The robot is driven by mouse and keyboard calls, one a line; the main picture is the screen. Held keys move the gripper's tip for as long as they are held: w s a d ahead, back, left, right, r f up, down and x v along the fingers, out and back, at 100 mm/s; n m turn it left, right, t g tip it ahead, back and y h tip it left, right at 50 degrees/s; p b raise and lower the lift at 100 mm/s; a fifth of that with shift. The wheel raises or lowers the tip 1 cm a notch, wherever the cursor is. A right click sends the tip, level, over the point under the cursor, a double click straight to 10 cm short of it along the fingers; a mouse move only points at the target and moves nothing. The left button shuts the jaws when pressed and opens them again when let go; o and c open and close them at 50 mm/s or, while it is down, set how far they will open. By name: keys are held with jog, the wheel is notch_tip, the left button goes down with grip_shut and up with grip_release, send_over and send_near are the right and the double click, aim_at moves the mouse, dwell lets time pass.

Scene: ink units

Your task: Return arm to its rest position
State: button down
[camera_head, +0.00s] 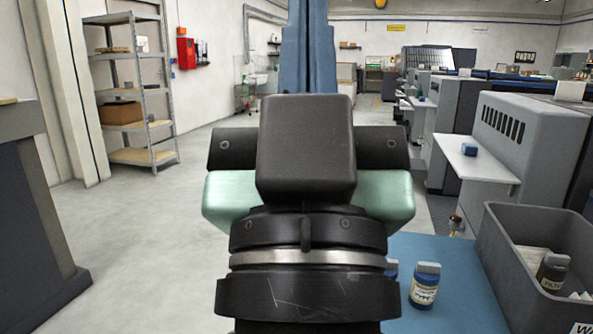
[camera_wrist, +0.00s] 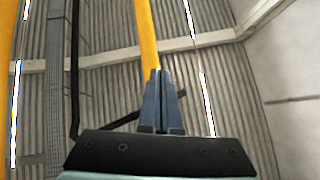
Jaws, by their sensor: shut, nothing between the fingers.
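My gripper (camera_head: 308,45) rises up the middle of the head view, with its blue fingers pointing upward and their tips cut off by the top edge. Its dark body and my wrist hide the centre of the scene. In the wrist view, my gripper's blue fingers (camera_wrist: 160,74) are together with nothing between them. They point at the ceiling (camera_wrist: 110,25), well away from any object.
A blue work surface (camera_head: 445,255) at lower right bears a labelled bottle (camera_head: 425,290). Beside it stands a grey bin (camera_head: 520,270) holding a dark jar (camera_head: 552,272). A metal shelf (camera_head: 135,95) is at back left. The floor (camera_head: 140,235) at left is clear.

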notch_tip(320, 180, up, 39)
jog(key=s+y+p, duration=0.1)
jog(key=p, duration=3.7)
jog(key=shift+a+r, duration=0.2)
jog(key=shift+a, duration=0.2)
jog(key=shift+s, duration=0.1)
